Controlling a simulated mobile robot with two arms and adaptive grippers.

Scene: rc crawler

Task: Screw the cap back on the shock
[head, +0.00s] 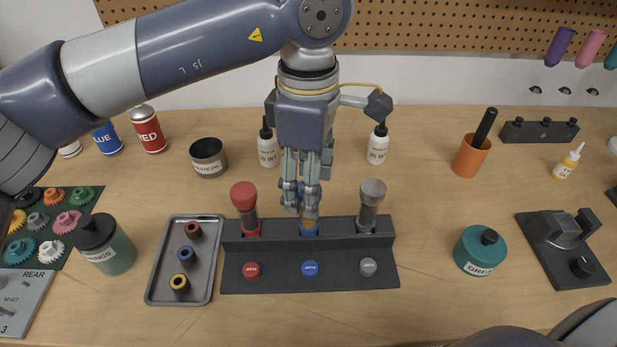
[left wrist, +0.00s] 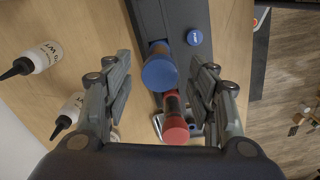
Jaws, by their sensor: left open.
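A dark shock stand (head: 340,252) lies on the bench. A red-topped shock (head: 243,197) stands at its left and a grey-topped one (head: 372,192) at its right. My left gripper (head: 305,205) hangs pointing down over the middle slot, open, and covers most of what stands there. In the left wrist view a blue round-topped shock (left wrist: 160,72) shows between the two fingers, with a gap on each side. The red-topped shock (left wrist: 175,131) is beyond it. Red (head: 251,270), blue (head: 310,269) and grey (head: 368,267) discs lie on the stand's front. My right gripper is not in view.
A grey tray (head: 152,290) with several small rings is left of the stand. Oil bottles (head: 268,150) (head: 378,148) stand behind it. A teal grease jar (head: 467,257) is to the right. An orange cup (head: 466,160) stands farther back. Bench between the stand and jar is clear.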

